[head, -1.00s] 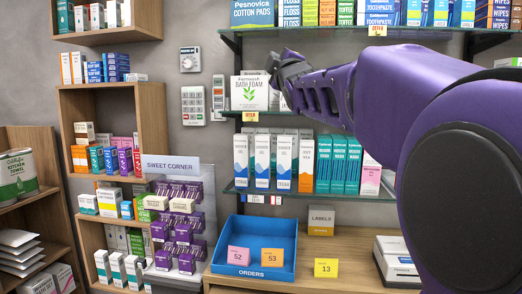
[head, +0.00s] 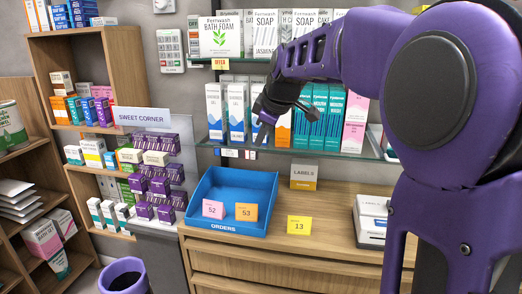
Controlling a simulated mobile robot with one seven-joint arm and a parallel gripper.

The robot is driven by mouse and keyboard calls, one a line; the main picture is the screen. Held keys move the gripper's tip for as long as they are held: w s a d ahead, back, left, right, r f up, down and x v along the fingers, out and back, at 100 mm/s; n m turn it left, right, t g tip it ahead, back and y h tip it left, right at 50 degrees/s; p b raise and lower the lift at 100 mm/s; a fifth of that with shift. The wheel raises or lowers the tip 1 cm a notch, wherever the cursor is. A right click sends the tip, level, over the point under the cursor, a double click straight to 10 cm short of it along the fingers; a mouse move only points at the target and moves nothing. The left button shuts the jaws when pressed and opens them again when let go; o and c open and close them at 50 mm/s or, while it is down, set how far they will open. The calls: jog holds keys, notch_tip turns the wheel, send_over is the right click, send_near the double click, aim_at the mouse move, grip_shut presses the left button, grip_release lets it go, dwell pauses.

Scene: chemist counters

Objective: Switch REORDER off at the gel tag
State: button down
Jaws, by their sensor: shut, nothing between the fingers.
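A small white shelf tag (head: 229,153) sits on the front edge of the middle glass shelf, below white-and-blue boxes (head: 214,112). A narrow piece with dark, red and blue marks (head: 250,154) is just to its right. The lettering is too small to read, so I cannot tell whether this is the gel tag or how any REORDER switch is set. My gripper (head: 262,132) is shut and empty, pointing down in front of the boxes, a little above and right of the tag. It appears apart from the tag and hides part of the boxes behind it.
A blue ORDERS tray (head: 268,207) with pink and orange cards stands on the wooden counter below. The SWEET CORNER stand (head: 143,118) is left. Glass shelf edges jut out near my arm.

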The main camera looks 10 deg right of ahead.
aim_at(255, 156)
jog(key=shift+w+d+r+x, duration=0.25)
jog(key=shift+w+x, duration=0.1)
jog(key=shift+x, duration=1.7)
jog(key=shift+w+d+r+x, duration=0.1)
jog(key=shift+w+d+x, duration=0.25)
jog(key=shift+x, duration=1.7)
jog(key=shift+w+d+r+x, duration=0.2)
jog(key=shift+w+x, duration=0.2)
jog(key=shift+x, duration=1.65)
jog(key=shift+f, duration=0.1)
jog(key=b, duration=0.2)
jog(key=shift+w+f+t+b, duration=0.1)
jog(key=shift+f+t+b, duration=0.25)
jog(key=shift+t, duration=0.05)
jog(key=shift+d+b, duration=0.1)
jog(key=shift+b, duration=0.6)
jog(key=b, duration=0.1)
jog(key=t+b, duration=0.1)
jog(key=shift+r+n+t+h+b, duration=0.2)
jog(key=shift+n+t+h+b, duration=0.1)
jog(key=shift+h+b, duration=0.1)
